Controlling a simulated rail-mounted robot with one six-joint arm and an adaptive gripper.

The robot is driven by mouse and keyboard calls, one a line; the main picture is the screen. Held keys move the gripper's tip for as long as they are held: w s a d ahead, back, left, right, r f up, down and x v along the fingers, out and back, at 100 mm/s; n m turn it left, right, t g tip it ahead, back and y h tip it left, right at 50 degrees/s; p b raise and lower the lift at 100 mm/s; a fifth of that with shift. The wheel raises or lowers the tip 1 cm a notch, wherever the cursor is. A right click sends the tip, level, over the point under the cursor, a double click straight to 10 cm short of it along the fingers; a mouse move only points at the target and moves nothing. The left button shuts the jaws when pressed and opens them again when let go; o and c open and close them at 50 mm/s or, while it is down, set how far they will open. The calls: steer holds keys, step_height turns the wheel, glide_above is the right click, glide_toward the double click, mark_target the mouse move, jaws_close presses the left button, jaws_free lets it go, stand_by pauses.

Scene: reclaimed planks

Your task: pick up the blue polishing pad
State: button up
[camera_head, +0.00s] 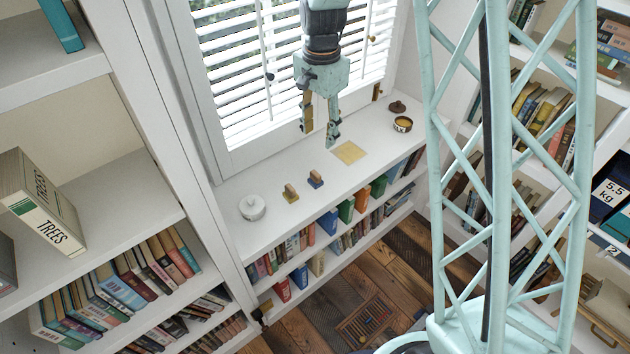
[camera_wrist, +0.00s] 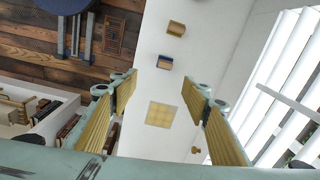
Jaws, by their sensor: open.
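The blue polishing pad (camera_head: 316,182) is a small block with a blue base and a wooden grip on top. It stands on the white shelf top under the window, and it also shows in the wrist view (camera_wrist: 165,68). My gripper (camera_head: 320,134) hangs above the shelf top, pointing down, open and empty. In the head view it is above and slightly right of the pad. In the wrist view the pad lies just beyond the gap between the fingertips (camera_wrist: 161,86), not between the fingers. Nothing hides the pad.
A similar tan pad (camera_head: 290,194) stands left of the blue one. A white lidded pot (camera_head: 252,208) is further left. Window blinds (camera_head: 250,70) rise behind.

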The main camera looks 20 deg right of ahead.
steer(key=m, duration=0.1)
glide_above(316, 174)
step_height(316, 174, down, 8)
steer(key=shift+w, duration=0.3)
steer(key=shift+f, duration=0.15)
steer(key=shift+f+b, duration=1.1)
steer(key=shift+f, duration=3.15)
steer(key=shift+s+f+b, duration=0.2)
steer(key=shift+f+b, duration=0.6)
steer(key=shift+f, duration=1.8)
steer(key=shift+c, duration=0.6)
steer(key=c, duration=0.8)
